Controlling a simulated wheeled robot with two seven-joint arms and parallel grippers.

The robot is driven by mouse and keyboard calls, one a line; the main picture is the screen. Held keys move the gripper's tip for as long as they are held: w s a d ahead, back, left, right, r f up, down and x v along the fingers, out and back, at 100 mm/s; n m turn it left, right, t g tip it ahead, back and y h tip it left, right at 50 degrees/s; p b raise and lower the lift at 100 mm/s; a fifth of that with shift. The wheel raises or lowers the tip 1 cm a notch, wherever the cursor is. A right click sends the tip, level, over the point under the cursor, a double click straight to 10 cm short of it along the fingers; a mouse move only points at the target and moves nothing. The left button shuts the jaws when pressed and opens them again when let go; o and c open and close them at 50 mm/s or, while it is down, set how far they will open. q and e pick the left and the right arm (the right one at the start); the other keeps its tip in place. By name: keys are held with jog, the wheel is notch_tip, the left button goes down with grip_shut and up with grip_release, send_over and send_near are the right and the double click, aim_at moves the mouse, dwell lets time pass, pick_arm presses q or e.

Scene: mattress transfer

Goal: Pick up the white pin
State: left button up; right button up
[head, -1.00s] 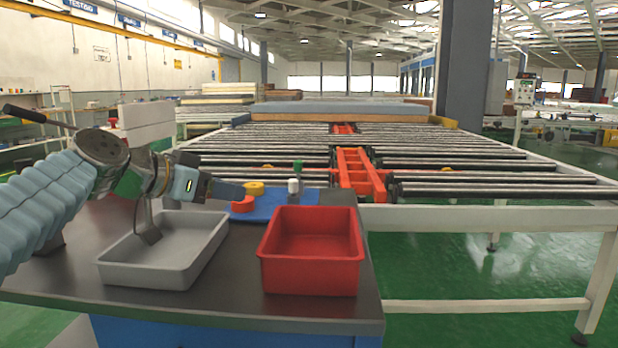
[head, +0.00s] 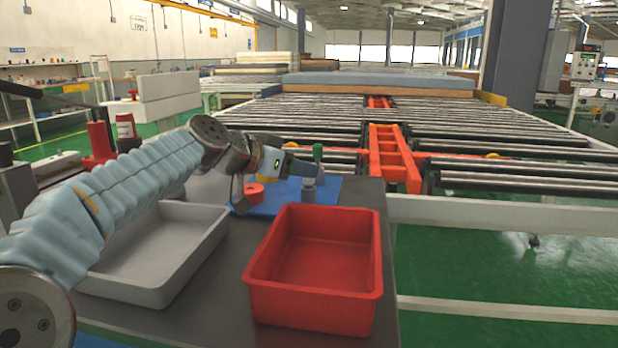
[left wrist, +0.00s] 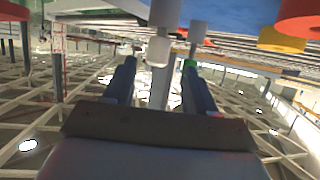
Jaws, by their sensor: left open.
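The white pin (head: 309,191) stands upright on the blue mat (head: 327,193), behind the red bin. Its upper part is covered by my left gripper (head: 308,172), which reaches in from the left at the pin's height. In the left wrist view, which looks upside down, the white pin (left wrist: 158,50) shows between the two open fingers of my left gripper (left wrist: 160,75). I cannot tell whether either finger touches it. A green-topped pin (head: 318,153) stands just behind; it also shows in the left wrist view (left wrist: 190,64). My right gripper is not in view.
A red ring-like piece (head: 255,191) lies on the mat left of the pin; a yellow piece (left wrist: 282,40) is near it. The empty red bin (head: 315,318) and grey tray (head: 140,290) stand in front. A roller conveyor (head: 470,140) lies beyond the bench.

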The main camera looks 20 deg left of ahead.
aim_at(309, 186)
pick_arm(q)
jog(key=p+x, duration=0.1)
jog(key=x, duration=0.4)
jog(key=shift+d+f, duration=0.2)
jog(key=shift+d, duration=0.05)
jog(key=shift+s, duration=0.1)
grip_shut()
jog(key=shift+r, duration=0.1)
